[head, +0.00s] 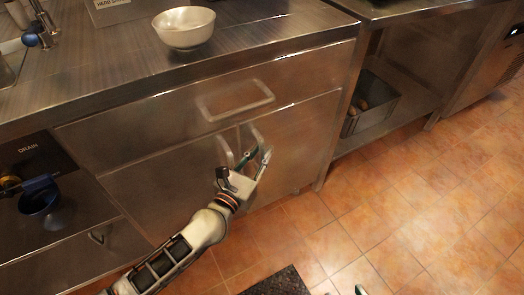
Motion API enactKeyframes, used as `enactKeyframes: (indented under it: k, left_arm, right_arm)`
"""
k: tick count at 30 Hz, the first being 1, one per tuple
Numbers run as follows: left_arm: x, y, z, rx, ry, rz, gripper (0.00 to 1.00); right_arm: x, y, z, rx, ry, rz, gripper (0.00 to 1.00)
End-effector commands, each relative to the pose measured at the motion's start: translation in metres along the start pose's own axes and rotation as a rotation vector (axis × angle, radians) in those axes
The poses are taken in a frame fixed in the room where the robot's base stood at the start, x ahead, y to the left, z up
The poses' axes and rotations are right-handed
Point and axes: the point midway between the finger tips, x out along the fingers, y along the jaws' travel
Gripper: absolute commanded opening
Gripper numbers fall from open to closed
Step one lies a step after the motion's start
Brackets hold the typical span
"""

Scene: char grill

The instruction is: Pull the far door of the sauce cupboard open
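The steel cupboard under the counter has two doors side by side. The left door (165,188) and the right door (308,128) both look shut. Their upright bar handles stand close together at the middle: the left handle (225,150) and the right handle (245,131). My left gripper (259,155) is at the lower end of the right handle, with a gap between its fingertips and the handle's end between or just behind them. Contact with the handle is not clear. Only a small tip of what looks like my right gripper (360,290) shows at the bottom edge.
A drawer with a wide handle (235,101) sits above the doors. A white bowl (184,28) stands on the counter (110,67). A grey crate (378,104) is on the low shelf at right. The tiled floor (410,210) at right is clear; a dark mat (277,283) lies at the bottom.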

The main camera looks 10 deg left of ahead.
Motion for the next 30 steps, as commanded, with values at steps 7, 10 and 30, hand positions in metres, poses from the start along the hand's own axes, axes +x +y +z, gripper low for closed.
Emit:
enactKeyframes:
  k: [7, 10, 30]
  left_arm:
    - [0.004, 0.0, 0.0, 0.0, 0.0, 0.0, 0.18]
    - [0.004, 0.0, 0.0, 0.0, 0.0, 0.0, 0.13]
    - [-0.006, -0.018, -0.001, -0.006, 0.002, 0.09, 0.0]
  right_arm:
    - [0.0, 0.0, 0.0, 0.002, 0.001, 0.0, 0.4]
    - [0.0, 0.0, 0.0, 0.002, 0.001, 0.0, 0.4]
    - [0.0, 0.0, -0.001, 0.002, 0.002, 0.0, 0.4]
